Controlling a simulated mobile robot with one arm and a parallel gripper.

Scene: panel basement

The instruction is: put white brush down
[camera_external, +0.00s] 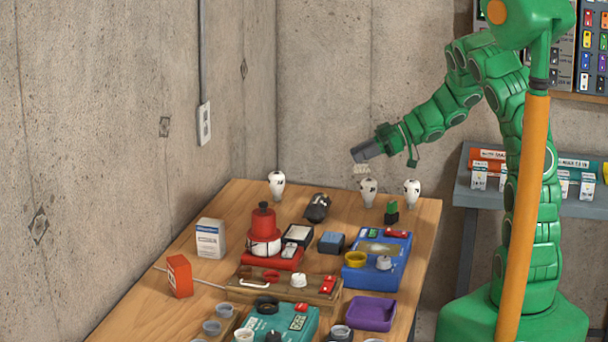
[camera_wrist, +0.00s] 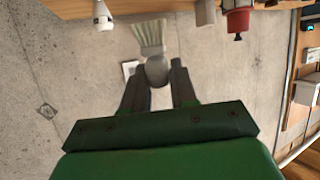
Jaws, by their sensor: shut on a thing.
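My gripper (camera_external: 362,152) is at the far end of the wooden table, raised above its surface. It is shut on the white brush (camera_external: 361,169), which hangs bristles down just above a white bulb-shaped object. In the wrist view, my gripper (camera_wrist: 157,80) has its two dark fingers around the brush's rounded pale handle. The brush's pale bristles (camera_wrist: 150,36) point away from the fingers, and the far end of the handle is hidden between them.
White bulb-shaped objects stand at the table's far end: one at left (camera_external: 276,184), one below the brush (camera_external: 368,192), one at right (camera_external: 412,193). A black-and-green block (camera_external: 391,213) is near. The wooden table (camera_external: 237,198) has bare wood at its far left.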

